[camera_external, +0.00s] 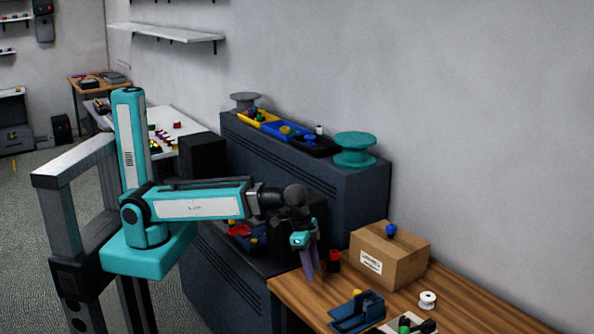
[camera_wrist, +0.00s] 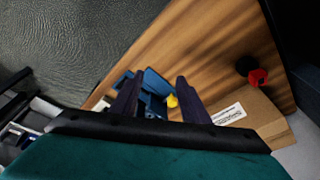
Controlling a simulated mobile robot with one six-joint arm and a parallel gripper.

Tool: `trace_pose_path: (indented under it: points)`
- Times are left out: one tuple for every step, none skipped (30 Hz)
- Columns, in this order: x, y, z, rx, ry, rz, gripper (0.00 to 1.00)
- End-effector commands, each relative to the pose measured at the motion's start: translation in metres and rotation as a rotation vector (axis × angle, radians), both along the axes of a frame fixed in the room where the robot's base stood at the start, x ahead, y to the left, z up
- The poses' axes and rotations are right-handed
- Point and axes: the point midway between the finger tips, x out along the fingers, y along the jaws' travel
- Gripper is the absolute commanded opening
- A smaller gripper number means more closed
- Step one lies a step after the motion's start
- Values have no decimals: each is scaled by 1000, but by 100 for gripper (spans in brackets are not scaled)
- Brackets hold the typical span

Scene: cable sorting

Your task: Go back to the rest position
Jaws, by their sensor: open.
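My gripper (camera_external: 308,268) hangs at the end of my teal arm, fingers pointing down, near the left end of the wooden table (camera_external: 310,297). In the wrist view my gripper (camera_wrist: 155,88) has its two dark fingers apart, with nothing held between them. Beyond the fingers a blue fixture (camera_wrist: 152,83) and a yellow piece (camera_wrist: 172,101) lie on the table. In the external view the blue fixture (camera_external: 357,312) stands near the table's front edge.
A cardboard box (camera_external: 400,262) with a blue piece (camera_external: 391,230) on top stands right of my gripper. A red and black piece (camera_external: 333,260) stands close by. A white spool (camera_external: 428,299) is further right. Behind is a dark cabinet (camera_external: 360,195) with coloured trays and a teal spool (camera_external: 355,148).

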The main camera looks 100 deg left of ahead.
Motion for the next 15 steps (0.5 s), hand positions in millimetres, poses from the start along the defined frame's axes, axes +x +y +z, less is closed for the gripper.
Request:
trace_pose_path:
  points:
    - [-4, -18, -1, 1, 13, -44, 42]
    - [-6, -27, -2, 2, 20, -71, 42]
    - [-9, -40, -4, 3, 31, -105, 42]
    - [-12, -48, -5, 4, 39, -130, 42]
    - [-15, -58, -7, 4, 48, -157, 42]
    - [-19, -69, -9, 5, 60, -189, 42]
    - [-23, -78, -11, 5, 68, -214, 42]
    - [-26, -86, -13, 7, 75, -237, 42]
    - [-30, -97, -16, 7, 86, -268, 42]
    - [-34, -104, -19, 8, 95, -289, 42]
    - [-38, -111, -23, 9, 105, -311, 42]
    - [-43, -119, -28, 10, 118, -338, 42]
    - [-47, -126, -32, 11, 129, -357, 42]
    - [-51, -132, -37, 12, 140, -377, 42]
    - [-56, -137, -45, 15, 155, -396, 42]
